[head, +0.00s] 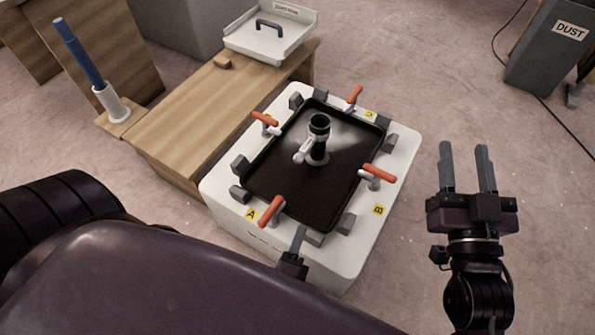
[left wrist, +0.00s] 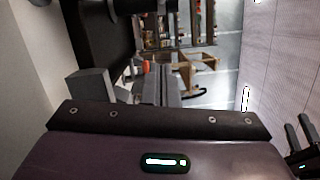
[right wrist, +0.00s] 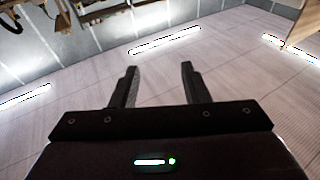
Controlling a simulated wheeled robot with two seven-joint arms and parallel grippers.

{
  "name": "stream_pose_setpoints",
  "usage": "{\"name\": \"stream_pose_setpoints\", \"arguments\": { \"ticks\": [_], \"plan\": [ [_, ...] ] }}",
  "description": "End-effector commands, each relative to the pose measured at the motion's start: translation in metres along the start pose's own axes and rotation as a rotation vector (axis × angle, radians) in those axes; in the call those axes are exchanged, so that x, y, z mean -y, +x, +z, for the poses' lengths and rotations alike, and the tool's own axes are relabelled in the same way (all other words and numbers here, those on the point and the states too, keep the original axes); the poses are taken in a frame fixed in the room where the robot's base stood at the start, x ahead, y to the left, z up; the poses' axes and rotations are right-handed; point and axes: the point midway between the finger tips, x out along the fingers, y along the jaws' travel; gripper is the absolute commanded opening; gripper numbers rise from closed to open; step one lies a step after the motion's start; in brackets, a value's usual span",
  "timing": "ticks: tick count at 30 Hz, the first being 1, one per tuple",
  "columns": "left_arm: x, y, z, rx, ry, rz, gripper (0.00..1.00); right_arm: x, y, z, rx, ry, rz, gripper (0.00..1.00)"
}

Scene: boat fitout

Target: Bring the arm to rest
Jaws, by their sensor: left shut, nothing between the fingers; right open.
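My left gripper (head: 299,240) is shut and empty, at the front edge of the white block, mostly hidden behind my large dark arm link. Its closed fingers also show in the left wrist view (left wrist: 158,85). My right gripper (head: 467,168) is open and empty, held over the bare floor to the right of the block.
The white block (head: 222,190) carries a black panel (head: 290,190) with orange-handled clamps around it. A black cylinder with a light handle (head: 318,135) stands on the panel. A wooden bench (head: 190,125) and white tray (head: 240,45) are left; a grey dust bin (head: 545,55) is far right.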

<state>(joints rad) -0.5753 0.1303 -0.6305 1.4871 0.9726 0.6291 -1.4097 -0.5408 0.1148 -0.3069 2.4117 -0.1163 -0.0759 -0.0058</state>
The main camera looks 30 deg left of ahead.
Motion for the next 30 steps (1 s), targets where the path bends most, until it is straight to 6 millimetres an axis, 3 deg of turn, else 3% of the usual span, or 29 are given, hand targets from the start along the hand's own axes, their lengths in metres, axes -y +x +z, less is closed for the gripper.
{"name": "stream_pose_setpoints", "arguments": {
  "ticks": [4, 12, 14, 17, 20, 24, 30],
  "plan": [
    [0.001, -0.01, -0.001, 0.0, -0.001, -0.001, 0.0, 0.0, -0.002, 0.011, 0.049, 0.002, 0.0, 0.41],
    [0.001, -0.011, -0.001, 0.0, -0.008, -0.001, 0.0, 0.0, -0.002, 0.013, 0.059, 0.002, 0.0, 0.41],
    [0.004, -0.005, -0.002, 0.0, -0.051, 0.001, 0.0, 0.0, -0.002, 0.013, 0.058, 0.002, 0.0, 0.41],
    [0.021, 0.02, -0.007, -0.01, -0.263, 0.015, 0.0, 0.0, -0.002, 0.013, 0.058, 0.002, 0.0, 0.41],
    [0.06, 0.062, -0.018, -0.059, -0.642, 0.037, 0.0, 0.0, -0.002, 0.012, 0.057, 0.002, 0.0, 0.41],
    [0.135, 0.106, -0.033, -0.195, -1.134, 0.088, 0.0, 0.0, -0.002, 0.012, 0.057, 0.002, 0.0, 0.41],
    [0.215, 0.123, -0.042, -0.362, -1.476, 0.163, 0.0, 0.0, -0.002, 0.012, 0.057, 0.003, 0.0, 0.41]
  ]
}}
